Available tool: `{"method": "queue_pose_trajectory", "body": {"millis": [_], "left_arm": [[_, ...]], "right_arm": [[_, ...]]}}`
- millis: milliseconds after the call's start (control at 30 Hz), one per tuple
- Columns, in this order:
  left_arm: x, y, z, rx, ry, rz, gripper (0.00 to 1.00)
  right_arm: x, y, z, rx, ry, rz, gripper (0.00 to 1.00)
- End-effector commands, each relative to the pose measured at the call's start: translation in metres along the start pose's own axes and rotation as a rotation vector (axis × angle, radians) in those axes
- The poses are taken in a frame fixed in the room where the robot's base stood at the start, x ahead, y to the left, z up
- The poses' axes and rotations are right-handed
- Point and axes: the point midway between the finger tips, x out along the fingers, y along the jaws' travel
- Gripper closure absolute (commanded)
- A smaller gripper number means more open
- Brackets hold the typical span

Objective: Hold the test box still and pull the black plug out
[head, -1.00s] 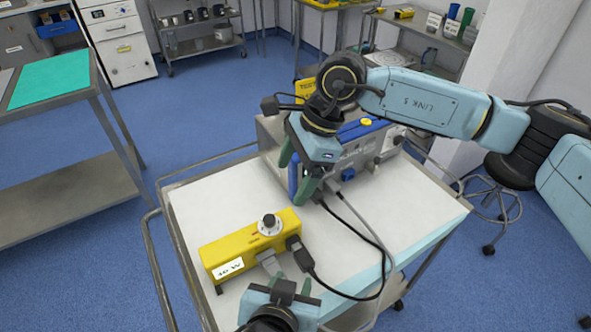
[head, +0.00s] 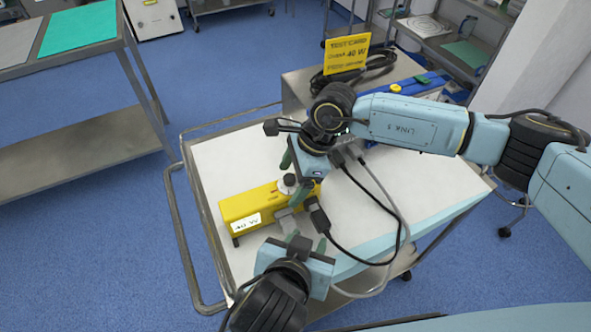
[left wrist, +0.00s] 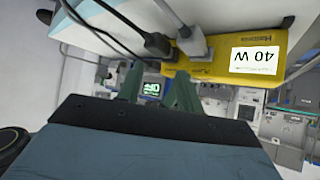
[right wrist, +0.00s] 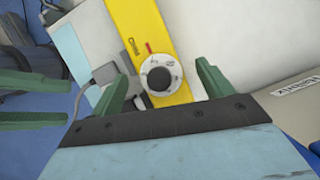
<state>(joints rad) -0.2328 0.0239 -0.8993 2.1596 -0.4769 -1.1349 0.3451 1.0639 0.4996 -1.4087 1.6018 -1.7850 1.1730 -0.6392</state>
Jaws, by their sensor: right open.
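The yellow test box (head: 240,210) with a 40 W label lies on the white trolley top. A black plug (head: 319,218) sits in its near side by the right end, with a grey plug (head: 286,219) beside it. Both plugs also show in the left wrist view, black (left wrist: 158,45) and grey (left wrist: 191,42). My left gripper (head: 306,243) is open and empty, just short of the plugs. My right gripper (head: 294,178) is open above the box's right end. In the right wrist view, the dial (right wrist: 160,74) lies between its fingers; I cannot tell whether they touch the box.
A black cable (head: 345,248) and a grey cable (head: 397,225) loop across the trolley's right part. A blue-topped device (head: 420,85) and a yellow sign (head: 346,54) stand at the back. A metal rail (head: 182,240) runs along the trolley's left side.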

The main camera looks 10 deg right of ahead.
Motion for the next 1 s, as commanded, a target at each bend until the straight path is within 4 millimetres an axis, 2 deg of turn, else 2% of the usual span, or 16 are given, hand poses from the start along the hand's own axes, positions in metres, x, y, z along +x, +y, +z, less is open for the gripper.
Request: {"method": "queue_pose_trajectory", "body": {"millis": [167,200,600,633,867,1000], "left_arm": [[0.0,0.0,0.0,0.0,0.0,0.0,0.64],[0.0,0.0,0.0,0.0,0.0,0.0,0.64],[0.0,0.0,0.0,0.0,0.0,0.0,0.64],[0.0,0.0,0.0,0.0,0.0,0.0,0.64],[0.0,0.0,0.0,0.0,0.0,0.0,0.64],[0.0018,0.0025,-0.0023,-0.012,-0.001,0.011,0.47]], "right_arm": [[0.0001,0.0,0.0001,0.0,0.0,0.0,0.21],[0.0,0.0,0.0002,0.0,0.0,0.0,0.23],[-0.0003,-0.0001,0.0001,0.001,-0.001,0.0,0.75],[-0.0003,-0.0002,0.0001,0.001,-0.001,0.0,0.49],[-0.0003,-0.0002,0.0001,0.001,0.0,-0.001,0.78],[-0.0003,-0.0002,0.0,0.001,0.0,-0.001,0.78]]}}
